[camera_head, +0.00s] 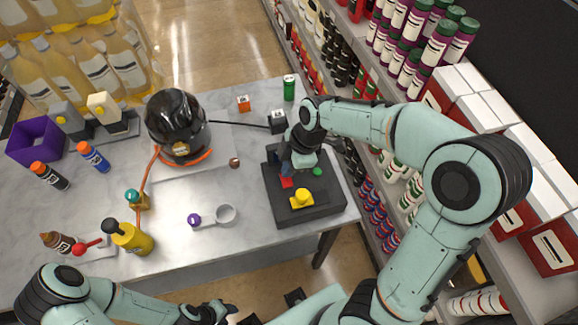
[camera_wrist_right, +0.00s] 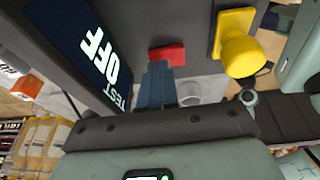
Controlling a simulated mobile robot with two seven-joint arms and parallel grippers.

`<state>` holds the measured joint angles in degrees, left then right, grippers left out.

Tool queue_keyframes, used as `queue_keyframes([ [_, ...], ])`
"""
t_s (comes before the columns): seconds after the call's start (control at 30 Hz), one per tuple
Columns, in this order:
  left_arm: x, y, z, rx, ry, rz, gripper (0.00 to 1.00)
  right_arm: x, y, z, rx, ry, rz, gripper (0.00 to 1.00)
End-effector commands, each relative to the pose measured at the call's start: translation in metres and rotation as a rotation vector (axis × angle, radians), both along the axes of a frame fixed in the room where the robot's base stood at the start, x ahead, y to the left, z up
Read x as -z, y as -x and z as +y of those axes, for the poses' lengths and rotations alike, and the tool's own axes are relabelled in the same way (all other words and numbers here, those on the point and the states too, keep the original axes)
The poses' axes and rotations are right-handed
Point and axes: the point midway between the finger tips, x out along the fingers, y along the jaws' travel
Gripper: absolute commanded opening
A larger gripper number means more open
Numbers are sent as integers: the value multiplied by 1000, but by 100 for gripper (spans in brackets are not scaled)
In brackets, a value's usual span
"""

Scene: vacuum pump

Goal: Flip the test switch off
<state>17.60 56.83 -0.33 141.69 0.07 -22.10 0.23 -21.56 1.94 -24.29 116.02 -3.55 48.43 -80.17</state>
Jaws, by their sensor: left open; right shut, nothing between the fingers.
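The test switch is a red rocker (camera_head: 286,182) on top of a dark control box (camera_head: 318,208) at the right end of the table. In the right wrist view the red rocker (camera_wrist_right: 167,53) is next to a blue panel (camera_wrist_right: 72,38) reading "TEST OFF". My right gripper (camera_head: 287,169) is shut and empty, with its fingertips (camera_wrist_right: 157,66) right at the rocker's near edge. I cannot tell whether they touch it. The gripper and wrist hide part of the box. My left gripper (camera_head: 214,310) is open and empty, low in the picture off the table's front edge.
A yellow knob (camera_head: 302,198) and a green button (camera_head: 317,171) share the box top; the knob (camera_wrist_right: 240,48) stands close beside the rocker. Store shelves line the right.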

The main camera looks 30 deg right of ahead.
Motion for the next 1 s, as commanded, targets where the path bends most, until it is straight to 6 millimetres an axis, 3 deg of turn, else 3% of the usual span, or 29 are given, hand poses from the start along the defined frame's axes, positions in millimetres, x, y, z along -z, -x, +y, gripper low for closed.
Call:
queue_keyframes([
  [0.33, 0, 0, 0, 0, 0, 0, 43, 1, -1, 0, 2, -1, 8, 0],
  [0.5, -2, -1, 0, 0, 0, -2, 43, 8, -5, -2, 4, -19, 92, 0],
  [1.0, 3, 2, 0, 0, 0, 2, 43, 6, 6, 1, 0, -20, 83, 0],
])
